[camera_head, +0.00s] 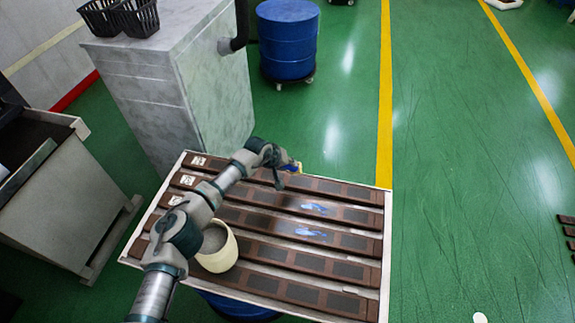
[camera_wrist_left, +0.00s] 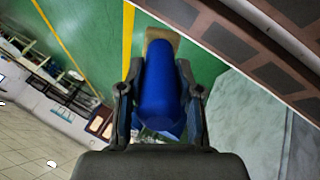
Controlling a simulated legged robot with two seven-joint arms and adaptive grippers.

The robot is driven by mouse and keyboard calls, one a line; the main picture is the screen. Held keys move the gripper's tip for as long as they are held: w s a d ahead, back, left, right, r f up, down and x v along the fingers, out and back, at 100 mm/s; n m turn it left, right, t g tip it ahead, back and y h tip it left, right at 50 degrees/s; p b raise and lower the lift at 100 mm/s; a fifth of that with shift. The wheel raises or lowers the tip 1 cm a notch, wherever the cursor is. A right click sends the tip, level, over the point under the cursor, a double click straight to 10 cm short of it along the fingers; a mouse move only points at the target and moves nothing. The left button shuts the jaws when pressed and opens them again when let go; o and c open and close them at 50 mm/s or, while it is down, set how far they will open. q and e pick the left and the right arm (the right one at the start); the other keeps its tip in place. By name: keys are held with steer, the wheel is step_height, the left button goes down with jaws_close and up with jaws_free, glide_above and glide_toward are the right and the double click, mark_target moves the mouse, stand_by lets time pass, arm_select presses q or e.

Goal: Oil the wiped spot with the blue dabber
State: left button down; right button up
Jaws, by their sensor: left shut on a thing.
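My left gripper (camera_head: 282,166) is shut on the blue dabber (camera_wrist_left: 161,90), above the far side of a white-edged tray (camera_head: 386,235). In the left wrist view the dabber's blue body lies between the two fingers, with a tan tip (camera_wrist_left: 160,36) pointing away. In the head view the gripper hides most of the dabber. Dark brown mould strips with grey inset panels lie across the tray. Two shiny bluish patches show on the middle strips, one farther back (camera_head: 315,207) and one nearer (camera_head: 310,232); the gripper is up and left of both. My right gripper is out of view.
A cream pot (camera_head: 220,263) with grey contents stands on the tray's left part, close beside my left arm. A grey marbled cabinet (camera_head: 150,100) with black baskets (camera_head: 130,17) stands behind left. A blue drum (camera_head: 288,40) is at the back. Green floor is open at right.

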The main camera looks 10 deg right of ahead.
arm_select(q)
steer(key=shift+w+f, duration=0.2)
steer(key=shift+w, duration=0.1)
steer(key=shift+s+f, duration=0.35)
steer(key=shift+f, duration=0.05)
step_height(320, 180, down, 4)
steer(key=shift+f+b, duration=0.1)
steer(key=shift+b, duration=0.5)
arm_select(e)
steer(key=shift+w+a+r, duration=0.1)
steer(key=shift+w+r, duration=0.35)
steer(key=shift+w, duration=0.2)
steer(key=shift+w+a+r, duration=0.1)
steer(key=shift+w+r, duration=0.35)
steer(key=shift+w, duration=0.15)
arm_select(q)
steer(key=shift+a, duration=0.1)
